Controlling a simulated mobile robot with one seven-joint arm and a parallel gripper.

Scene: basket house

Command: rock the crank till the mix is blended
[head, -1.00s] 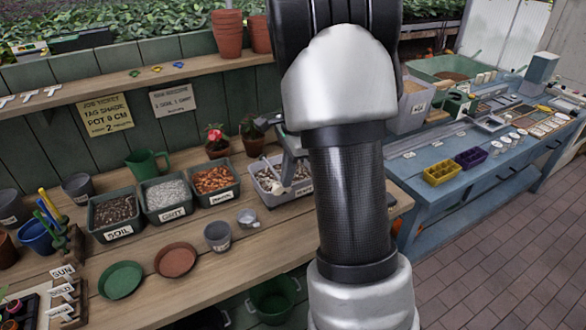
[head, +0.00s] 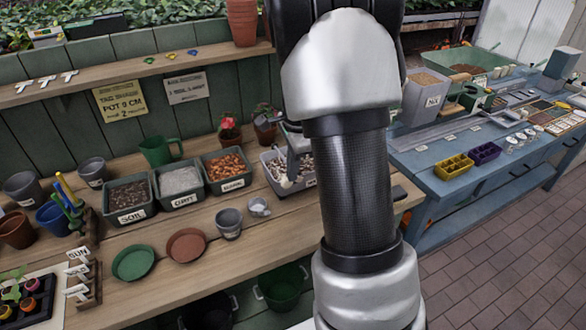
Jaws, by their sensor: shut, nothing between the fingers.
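A grey bin (head: 424,104) with a label that seems to read MIX stands at the left end of the blue bench, partly behind my arm. Beside it is a green unit (head: 470,98) with a dark rounded part; I cannot tell whether this is the crank. No crank handle is clearly visible, and the blend inside the bin cannot be judged. A grey angled piece by the arm's left edge cannot be identified.
The wooden bench holds soil (head: 128,200), grit (head: 178,189) and bark-like (head: 226,169) bins, pots and saucers. The blue bench (head: 430,165) carries a yellow tray (head: 457,165), a purple tray (head: 486,153) and several jars. The brick floor (head: 500,255) at right is clear.

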